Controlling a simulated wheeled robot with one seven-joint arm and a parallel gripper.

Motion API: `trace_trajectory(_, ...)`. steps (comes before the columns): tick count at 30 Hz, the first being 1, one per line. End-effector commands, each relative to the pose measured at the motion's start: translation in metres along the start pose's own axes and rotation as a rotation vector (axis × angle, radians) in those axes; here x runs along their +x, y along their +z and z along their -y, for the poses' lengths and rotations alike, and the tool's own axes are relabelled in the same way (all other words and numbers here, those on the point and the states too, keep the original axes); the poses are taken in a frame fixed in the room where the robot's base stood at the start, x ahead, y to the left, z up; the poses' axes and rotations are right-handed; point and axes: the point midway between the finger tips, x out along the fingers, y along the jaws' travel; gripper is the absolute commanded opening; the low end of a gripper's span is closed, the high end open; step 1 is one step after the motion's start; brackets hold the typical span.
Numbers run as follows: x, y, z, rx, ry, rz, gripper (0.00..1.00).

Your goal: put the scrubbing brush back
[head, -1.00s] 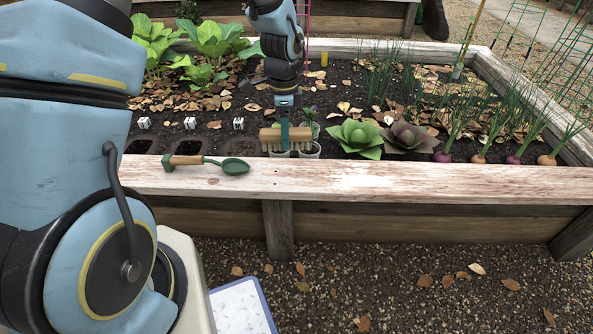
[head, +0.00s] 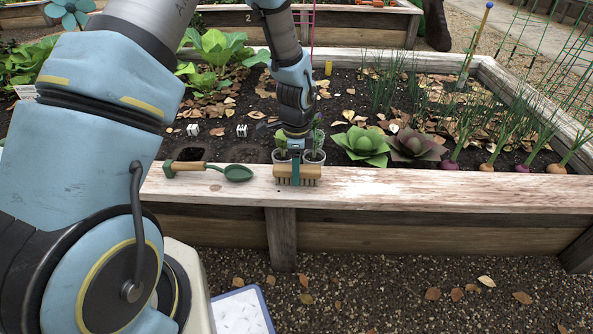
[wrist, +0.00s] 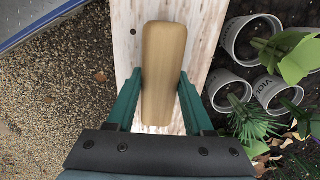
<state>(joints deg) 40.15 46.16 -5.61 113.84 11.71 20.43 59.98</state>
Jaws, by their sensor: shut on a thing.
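The scrubbing brush (head: 308,176) has a tan wooden back and pale bristles pointing down. My gripper (head: 295,170) is shut on the middle of the brush from above. In the wrist view the brush's wooden back (wrist: 163,60) lies lengthwise between the green fingers of my gripper (wrist: 160,100), over the pale plank. I cannot tell whether the bristles touch the ledge.
A green trowel (head: 238,173) with a wooden handle lies on the ledge to the left. Potted seedlings (head: 314,157) stand just behind the brush. Leafy plants (head: 363,145) grow to the right. The ledge right of the brush is clear. A blue-edged white tray (head: 240,312) is below.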

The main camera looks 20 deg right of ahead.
Motion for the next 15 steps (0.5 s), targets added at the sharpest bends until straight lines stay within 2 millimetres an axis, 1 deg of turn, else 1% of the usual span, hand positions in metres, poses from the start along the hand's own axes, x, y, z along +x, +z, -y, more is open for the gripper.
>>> trace_trajectory(7, 0.0035, 0.0000, -0.0002, 0.000, 0.001, 0.000, 0.00)
trace_trajectory(8, 0.0027, 0.0000, -0.0002, 0.000, 0.001, 0.000, 0.56)
trace_trajectory(15, 0.0025, 0.0000, -0.0002, -0.001, 0.001, 0.000, 0.82)
